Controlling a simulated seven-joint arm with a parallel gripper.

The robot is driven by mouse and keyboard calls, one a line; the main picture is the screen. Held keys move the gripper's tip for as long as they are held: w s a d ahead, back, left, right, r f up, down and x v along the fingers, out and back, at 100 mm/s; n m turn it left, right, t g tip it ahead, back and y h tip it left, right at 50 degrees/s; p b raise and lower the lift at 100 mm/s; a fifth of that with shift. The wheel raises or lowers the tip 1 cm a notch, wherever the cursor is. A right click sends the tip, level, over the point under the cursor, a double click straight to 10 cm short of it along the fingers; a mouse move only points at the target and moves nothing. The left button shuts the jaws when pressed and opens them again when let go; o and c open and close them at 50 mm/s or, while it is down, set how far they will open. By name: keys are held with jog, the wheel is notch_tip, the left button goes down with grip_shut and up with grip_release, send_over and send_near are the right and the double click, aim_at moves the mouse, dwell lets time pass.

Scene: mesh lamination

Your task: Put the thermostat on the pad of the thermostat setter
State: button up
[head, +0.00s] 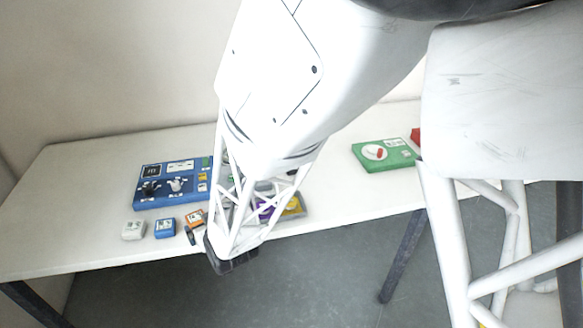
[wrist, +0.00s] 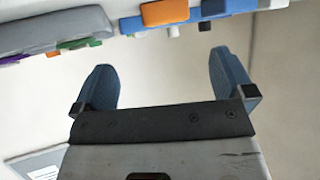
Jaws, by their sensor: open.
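My gripper (wrist: 160,65) is open and empty in the wrist view, its two blue-grey fingers wide apart. It is off the table's front edge and apart from the objects. I cannot tell for sure which object is the thermostat. Small units stand near the front left in the head view: a white one (head: 134,230), a blue one (head: 165,228) and an orange one (head: 195,218). The orange unit also shows in the wrist view (wrist: 164,13). Behind them lies a blue board (head: 150,202) with several parts on it. I cannot tell which board is the thermostat setter.
A grey board with purple and yellow parts (head: 293,207) is partly hidden by my arm. A green board (head: 372,165) with a white disc lies farther right, beside a red thing (head: 416,136). The white table (head: 345,200) is bare between these boards and at its left end.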

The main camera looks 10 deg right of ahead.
jog(key=s+d+r+m+g+h, duration=0.1)
jog(key=s+d+r+g+h, duration=0.1)
jog(key=d+r, duration=0.55)
jog(key=s+d+r+m+g+h, duration=0.1)
jog(key=s+d+r+g, duration=0.2)
jog(key=s+d+r, duration=0.4)
jog(key=s+d+r+m+g+h, duration=0.2)
jog(key=s+d+r+g, duration=0.2)
jog(key=s+d+r, duration=0.3)
jog(key=s+d, duration=0.4)
jog(key=s, duration=0.3)
jog(key=shift+s+d+m, duration=0.3)
jog(key=shift+s, duration=0.1)
jog(key=shift+r, duration=0.1)
jog(key=shift+c, duration=0.2)
jog(key=shift+c, duration=0.8)
jog(key=shift+w, duration=0.1)
